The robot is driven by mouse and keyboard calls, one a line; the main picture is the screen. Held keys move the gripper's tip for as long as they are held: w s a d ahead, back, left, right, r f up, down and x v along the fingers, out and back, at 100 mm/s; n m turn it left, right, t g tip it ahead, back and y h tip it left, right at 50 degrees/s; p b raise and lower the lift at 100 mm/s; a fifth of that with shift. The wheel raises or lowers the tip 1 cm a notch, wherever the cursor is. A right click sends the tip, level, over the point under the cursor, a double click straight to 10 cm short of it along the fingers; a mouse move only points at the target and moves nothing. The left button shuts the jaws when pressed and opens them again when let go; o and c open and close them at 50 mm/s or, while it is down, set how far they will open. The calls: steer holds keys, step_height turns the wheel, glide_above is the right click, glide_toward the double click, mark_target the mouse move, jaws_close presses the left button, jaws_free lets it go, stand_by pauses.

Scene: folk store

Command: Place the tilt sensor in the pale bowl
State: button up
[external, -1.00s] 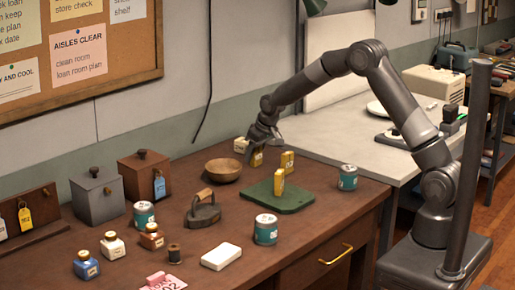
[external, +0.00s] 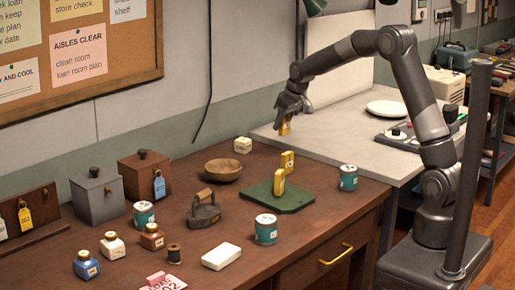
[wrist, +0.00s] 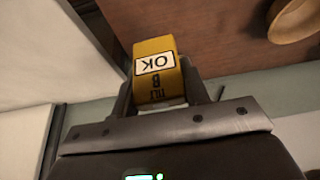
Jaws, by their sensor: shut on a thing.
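My gripper (external: 287,118) is shut on a yellow block, the tilt sensor (external: 285,129), and holds it up in the air near the seam between the brown bench and the pale table. In the wrist view the tilt sensor (wrist: 158,68) sits between the fingers, with a white OK label and the letters TILT B. A round wooden bowl (external: 223,171) stands on the brown bench, lower left of my gripper. Its edge also shows at the upper right of the wrist view (wrist: 295,18). A shallow white dish (external: 387,108) lies on the pale table.
Two similar yellow blocks stand by the green mat (external: 297,205), one on it (external: 279,182), one behind (external: 287,161). A small cream box (external: 242,145) stands behind the bowl. A dark iron (external: 203,210) and teal tins (external: 266,229) stand nearby.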

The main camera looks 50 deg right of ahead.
steer(key=shift+s+d+r, duration=0.25)
steer(key=shift+d+r, duration=0.05)
steer(key=shift+d, duration=0.05)
steer(key=w+a+r+n+y, duration=0.15)
steer(key=a+n, duration=0.25)
steer(key=a, duration=1.1)
glide_above(221, 164)
steer(key=s+a, duration=0.3)
steer(key=s, duration=0.1)
steer(key=shift+g, duration=0.3)
steer(key=f, duration=0.7)
steer(key=shift+w, duration=0.2)
steer(key=shift+w+a+f, duration=0.1)
steer(key=shift+a+f, duration=0.05)
steer(key=shift+f, duration=1.95)
steer(key=shift+f, duration=0.1)
steer(key=o, duration=0.7)
